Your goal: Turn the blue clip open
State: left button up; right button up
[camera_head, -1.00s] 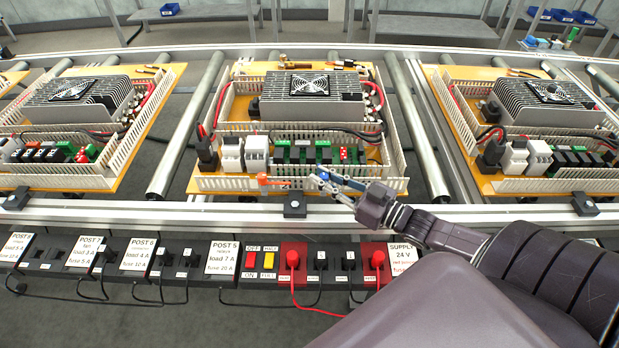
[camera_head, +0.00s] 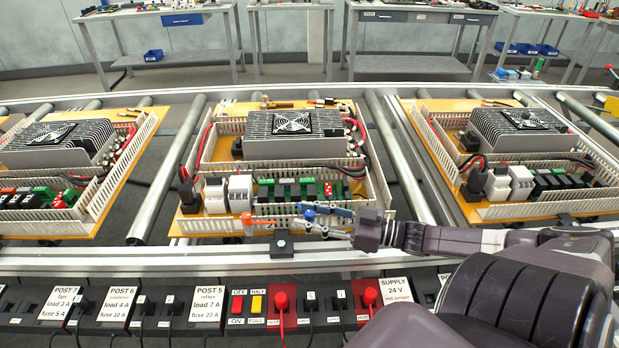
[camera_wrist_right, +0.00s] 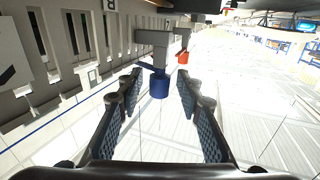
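The blue clip (camera_head: 309,214) is on the front wall of the middle board's wiring duct (camera_head: 345,224). In the right wrist view the blue clip (camera_wrist_right: 159,88) is a blue cap on a grey bracket that sticks out from the slotted duct wall. My right gripper (camera_head: 306,219) reaches in from the right at the duct's front. In the wrist view its two fingers (camera_wrist_right: 158,80) are open, one on each side of the blue cap, with visible gaps; I see no contact. My left gripper is not in view.
An orange clip (camera_head: 247,219) sits on the same duct wall to the left, and behind the blue one in the wrist view (camera_wrist_right: 183,58). A black block (camera_head: 281,244) stands on the rail just in front. A row of sockets and red plugs (camera_head: 281,303) lies nearer.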

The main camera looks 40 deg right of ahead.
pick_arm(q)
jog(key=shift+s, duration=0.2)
pick_arm(e)
jog(key=v, duration=1.2)
jog(key=shift+c, duration=0.3)
